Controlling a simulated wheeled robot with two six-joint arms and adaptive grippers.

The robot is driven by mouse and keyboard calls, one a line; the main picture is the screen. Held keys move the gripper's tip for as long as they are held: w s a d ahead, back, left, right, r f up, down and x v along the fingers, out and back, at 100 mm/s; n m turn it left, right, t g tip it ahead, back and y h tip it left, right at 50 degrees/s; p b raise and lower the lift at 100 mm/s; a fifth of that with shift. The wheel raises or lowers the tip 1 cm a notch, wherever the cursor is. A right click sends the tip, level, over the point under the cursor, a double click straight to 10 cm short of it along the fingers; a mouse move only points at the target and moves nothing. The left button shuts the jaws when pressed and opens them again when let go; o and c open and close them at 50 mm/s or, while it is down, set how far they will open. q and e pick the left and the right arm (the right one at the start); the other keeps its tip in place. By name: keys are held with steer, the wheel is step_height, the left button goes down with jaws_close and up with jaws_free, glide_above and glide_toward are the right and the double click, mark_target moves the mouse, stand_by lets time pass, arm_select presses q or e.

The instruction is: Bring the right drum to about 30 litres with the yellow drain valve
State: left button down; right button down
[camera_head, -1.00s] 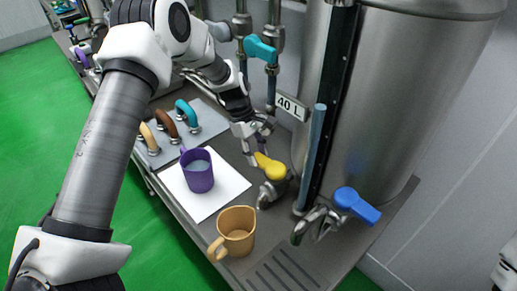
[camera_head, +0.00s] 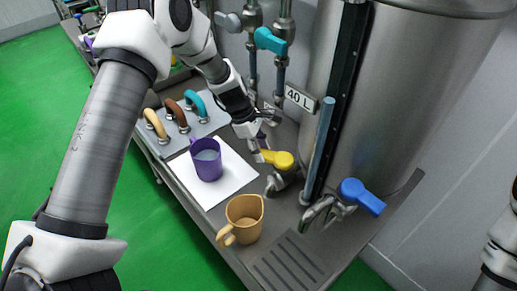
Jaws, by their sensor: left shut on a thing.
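The large steel drum (camera_head: 400,95) stands at the right, with a dark vertical strip and a grey-blue tube on its front. The strip shows no level I can read. A "40 L" sign (camera_head: 299,98) is beside it. The yellow drain valve handle (camera_head: 283,160) is low at the drum's front left, its free end pointing left. My left gripper (camera_head: 260,146) is shut on that end; its fingers partly hide it. Of my right arm only a part shows at the right edge; its gripper is out of view.
A blue-handled tap (camera_head: 360,196) sits right of the yellow valve. An orange mug (camera_head: 244,222) stands in front, beside a drain grate (camera_head: 290,262).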

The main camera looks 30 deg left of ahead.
arm_select(q)
steer(key=c, duration=0.7)
jaws_free()
steer(key=v, duration=1.2)
